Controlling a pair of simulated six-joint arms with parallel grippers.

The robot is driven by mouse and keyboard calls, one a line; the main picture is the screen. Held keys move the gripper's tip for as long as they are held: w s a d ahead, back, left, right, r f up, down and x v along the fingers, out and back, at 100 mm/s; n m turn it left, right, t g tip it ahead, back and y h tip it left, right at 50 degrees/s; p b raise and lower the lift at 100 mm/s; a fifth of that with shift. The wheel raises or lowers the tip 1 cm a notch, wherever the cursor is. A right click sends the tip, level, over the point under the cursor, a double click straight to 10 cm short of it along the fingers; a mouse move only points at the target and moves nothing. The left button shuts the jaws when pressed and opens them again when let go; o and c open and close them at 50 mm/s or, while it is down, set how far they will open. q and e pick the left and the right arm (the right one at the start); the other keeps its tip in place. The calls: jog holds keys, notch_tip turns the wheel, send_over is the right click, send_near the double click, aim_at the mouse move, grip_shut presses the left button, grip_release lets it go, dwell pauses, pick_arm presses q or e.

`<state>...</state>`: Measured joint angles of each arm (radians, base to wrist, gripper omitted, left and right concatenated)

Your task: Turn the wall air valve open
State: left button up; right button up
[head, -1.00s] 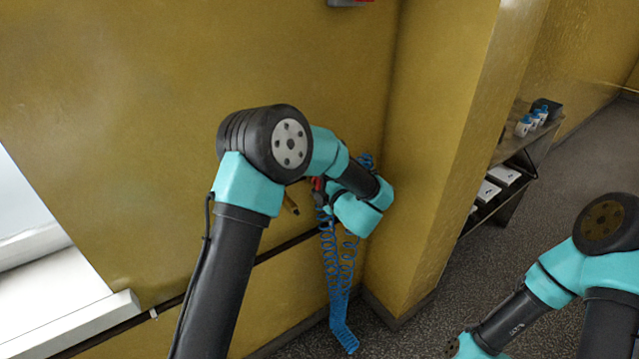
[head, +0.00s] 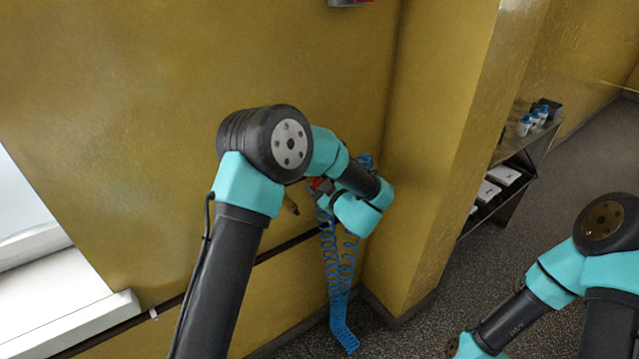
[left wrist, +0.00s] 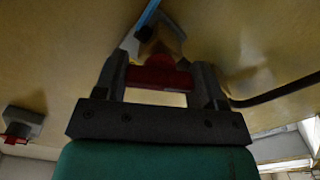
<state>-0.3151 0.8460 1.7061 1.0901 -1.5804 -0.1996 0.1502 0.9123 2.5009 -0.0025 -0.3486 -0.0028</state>
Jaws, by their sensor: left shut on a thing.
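The wall air valve's red handle (left wrist: 158,76) lies between the two dark fingers of my left gripper (left wrist: 163,72) in the left wrist view, and the gripper is shut on it. The brass-coloured valve body (left wrist: 163,42) shows just beyond the handle, against the yellow wall. In the head view a small part of the red handle (head: 317,183) shows beside my left wrist, which hides most of the valve and the fingers. My right arm shows at the lower right of the head view, but its gripper is out of the picture.
A blue coiled hose (head: 335,265) hangs below the valve near the wall corner. A red and grey fitting (head: 348,2) sits higher on the wall. A dark shelf (head: 515,160) with bottles stands right of the yellow pillar (head: 425,150). A white window sill (head: 70,315) is at lower left.

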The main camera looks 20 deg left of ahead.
pick_arm(q)
jog(key=m, duration=0.6)
jog(key=shift+m, duration=0.3)
dwell(0.4)
jog(key=o, duration=0.9)
jog(key=v, duration=1.7)
jog(key=shift+s+d, duration=0.15)
jog(key=shift+s, duration=0.05)
